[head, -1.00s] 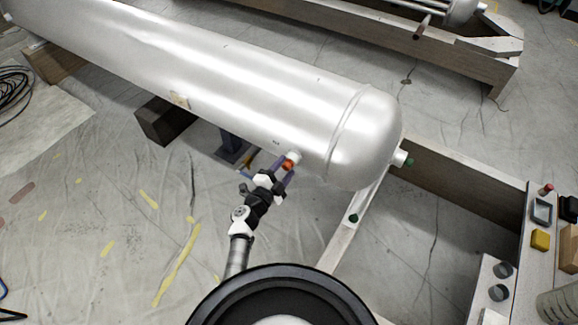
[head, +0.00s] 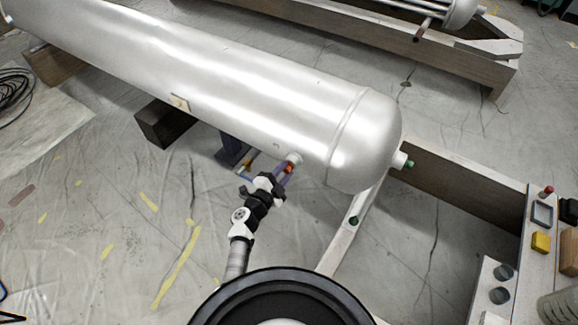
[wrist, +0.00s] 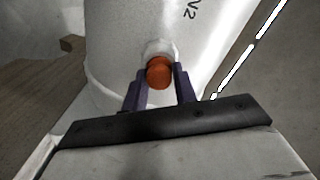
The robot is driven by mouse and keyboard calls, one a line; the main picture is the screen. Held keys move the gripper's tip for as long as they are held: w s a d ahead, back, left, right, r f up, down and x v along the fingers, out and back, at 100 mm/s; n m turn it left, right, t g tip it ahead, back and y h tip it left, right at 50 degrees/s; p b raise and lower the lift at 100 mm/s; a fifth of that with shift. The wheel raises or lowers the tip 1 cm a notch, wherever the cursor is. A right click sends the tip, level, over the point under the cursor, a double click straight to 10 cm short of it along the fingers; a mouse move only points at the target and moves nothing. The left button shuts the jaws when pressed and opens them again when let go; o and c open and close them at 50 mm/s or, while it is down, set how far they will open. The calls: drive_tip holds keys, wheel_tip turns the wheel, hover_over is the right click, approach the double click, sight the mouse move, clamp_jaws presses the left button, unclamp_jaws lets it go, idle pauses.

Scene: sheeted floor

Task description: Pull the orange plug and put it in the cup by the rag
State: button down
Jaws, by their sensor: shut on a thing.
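The orange plug (head: 289,168) sits at the short white nozzle (head: 295,158) on the near side of the big silver tank. In the wrist view the orange plug (wrist: 159,72) lies between the two purple fingers, right in front of the nozzle (wrist: 159,48). I see no gap between plug and nozzle. My gripper (head: 285,172) is shut on the plug; it also shows in the wrist view (wrist: 161,82). Two small dark grey round-topped containers (head: 503,271) (head: 500,295) stand on the bench at right and may be cups. I cannot make out a rag.
The silver tank (head: 240,75) fills the space ahead. A green plug (head: 410,164) is at its right end. The bench (head: 519,262) holds a grey tray (head: 541,214), a yellow block (head: 540,242) and a red-topped item (head: 547,191). Open sheeted floor lies at left.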

drive_tip(key=shift+s+a, duration=0.15)
drive_tip(key=shift+p+v, duration=0.85)
drive_tip(key=shift+v, duration=1.35)
drive_tip(key=shift+s, duration=0.1)
drive_tip(key=shift+p+v, duration=0.35)
drive_tip(key=shift+v, duration=1.65)
wheel_tip(320, 180, up, 10)
drive_tip(key=n+t+y+p, duration=0.2)
drive_tip(key=n+t+y, duration=0.1)
drive_tip(key=n+y, duration=0.15)
hover_over(285, 171)
drive_tip(key=a+v, duration=0.1)
drive_tip(key=v, duration=0.4)
drive_tip(key=shift+r+m+y, duration=0.15)
drive_tip(key=shift+m+y, duration=0.2)
drive_tip(key=shift+y, duration=0.1)
